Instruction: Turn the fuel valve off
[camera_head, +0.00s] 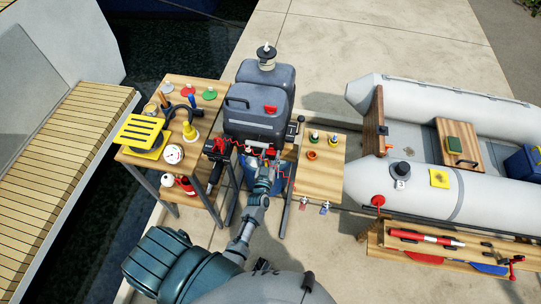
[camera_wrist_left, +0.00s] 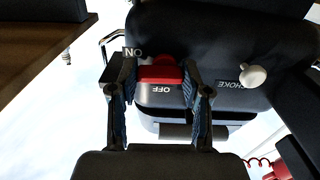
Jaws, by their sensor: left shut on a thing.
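The outboard motor (camera_head: 255,112) stands in the middle of the head view, its dark cowl facing me. In the left wrist view, the red fuel valve handle (camera_wrist_left: 161,73) sits on the motor's dark front between my left gripper's fingers (camera_wrist_left: 160,92). I cannot tell which label the handle points to. My right gripper is not in view.
A white choke knob (camera_wrist_left: 252,76) is close by on the right in the left wrist view. A cluttered wooden table (camera_head: 141,160) stands left of the motor and a smaller one (camera_head: 322,182) right. An inflatable boat (camera_head: 425,186) lies further right.

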